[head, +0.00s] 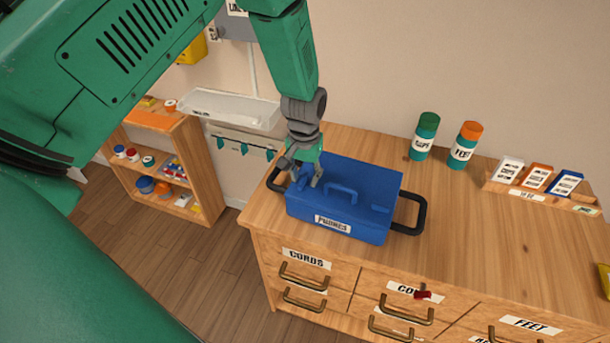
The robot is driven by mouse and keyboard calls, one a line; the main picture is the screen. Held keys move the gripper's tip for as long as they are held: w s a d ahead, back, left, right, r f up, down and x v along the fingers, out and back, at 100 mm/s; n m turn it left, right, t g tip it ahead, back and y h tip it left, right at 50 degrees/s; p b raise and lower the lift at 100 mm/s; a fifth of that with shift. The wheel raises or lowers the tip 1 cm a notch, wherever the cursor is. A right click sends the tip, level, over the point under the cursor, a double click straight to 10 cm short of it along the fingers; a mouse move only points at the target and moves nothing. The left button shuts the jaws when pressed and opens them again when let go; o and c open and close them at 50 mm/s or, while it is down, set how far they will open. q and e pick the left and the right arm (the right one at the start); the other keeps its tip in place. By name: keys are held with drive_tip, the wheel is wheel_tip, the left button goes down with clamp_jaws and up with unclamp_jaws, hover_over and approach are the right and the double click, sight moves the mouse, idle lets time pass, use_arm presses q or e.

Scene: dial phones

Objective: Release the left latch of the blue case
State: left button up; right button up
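The blue case (364,207) stands shut on the wooden cabinet top, with a label on its front, a blue handle on its lid and dark side handles. My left gripper (302,180) points down over the left end of the case, at the left latch (305,184). Its fingers are spread on either side of the latch area; whether they touch it I cannot tell. The latch is partly hidden by the fingers. The right latch (380,209) shows on the lid's right side. My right gripper is not in view.
Two labelled bottles (424,137) and a wooden rack of small boxes (536,178) stand toward the back of the cabinet top (460,235). The top right of the case is mostly clear. A low shelf (197,170) with jars and a pale tray (232,108) are at left.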

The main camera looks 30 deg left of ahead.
sight(305, 176)
use_arm(q)
drive_tip(key=shift+r, duration=0.6)
wheel_tip(305, 176, up, 11)
drive_tip(key=shift+f, duration=0.15)
drive_tip(key=shift+w, duration=0.1)
